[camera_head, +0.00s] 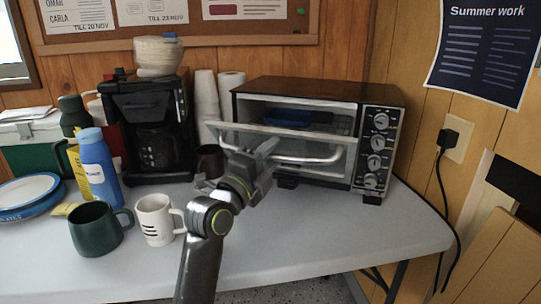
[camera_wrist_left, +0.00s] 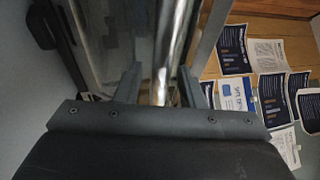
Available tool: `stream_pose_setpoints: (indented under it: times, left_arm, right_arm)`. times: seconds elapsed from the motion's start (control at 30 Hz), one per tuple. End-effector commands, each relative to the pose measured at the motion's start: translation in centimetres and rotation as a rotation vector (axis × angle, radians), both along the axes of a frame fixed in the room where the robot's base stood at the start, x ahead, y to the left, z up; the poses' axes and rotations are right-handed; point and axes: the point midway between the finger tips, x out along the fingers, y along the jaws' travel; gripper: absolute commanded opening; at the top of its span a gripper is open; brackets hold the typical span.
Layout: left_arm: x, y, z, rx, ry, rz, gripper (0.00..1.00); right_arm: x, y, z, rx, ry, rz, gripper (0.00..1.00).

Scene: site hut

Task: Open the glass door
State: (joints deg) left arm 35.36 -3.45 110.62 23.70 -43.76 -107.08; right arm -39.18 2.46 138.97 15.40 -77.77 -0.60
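The toaster oven (camera_head: 300,88) stands at the back of the table. Its glass door (camera_head: 290,132) is tilted forward, partly open, and the inside shows above its top edge. A shiny bar handle (camera_head: 318,160) runs across the door's front. My left gripper (camera_head: 256,152) is at the left part of this handle. In the left wrist view the metal bar (camera_wrist_left: 168,70) passes between the two fingers of my left gripper (camera_wrist_left: 161,78). The fingers stand apart, with a gap beside the bar. My right gripper is not in view.
A dark mug (camera_head: 209,160) stands close behind my left gripper. A white mug (camera_head: 157,220), a green mug (camera_head: 93,230) and a blue bottle (camera_head: 98,170) stand at left, near a coffee maker (camera_head: 150,120). The table's front right (camera_head: 350,230) is clear.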

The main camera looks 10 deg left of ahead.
Motion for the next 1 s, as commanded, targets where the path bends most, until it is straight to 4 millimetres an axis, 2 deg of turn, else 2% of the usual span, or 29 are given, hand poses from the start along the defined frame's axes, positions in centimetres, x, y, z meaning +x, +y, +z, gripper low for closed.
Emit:
stream_pose_setpoints:
  times: [0.27,0.47,1.0]
  left_arm:
    - [-0.2,0.1,0.1,0.001,-0.004,0.001,0.36]
    - [-1.9,1.0,-0.4,0.001,-0.003,0.003,0.36]
    - [-11.8,6.0,-3.0,0.003,-0.004,0.003,0.36]
  right_arm:
    - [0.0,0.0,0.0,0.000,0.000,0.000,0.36]
    - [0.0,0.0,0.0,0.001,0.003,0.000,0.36]
    - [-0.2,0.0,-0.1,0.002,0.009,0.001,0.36]
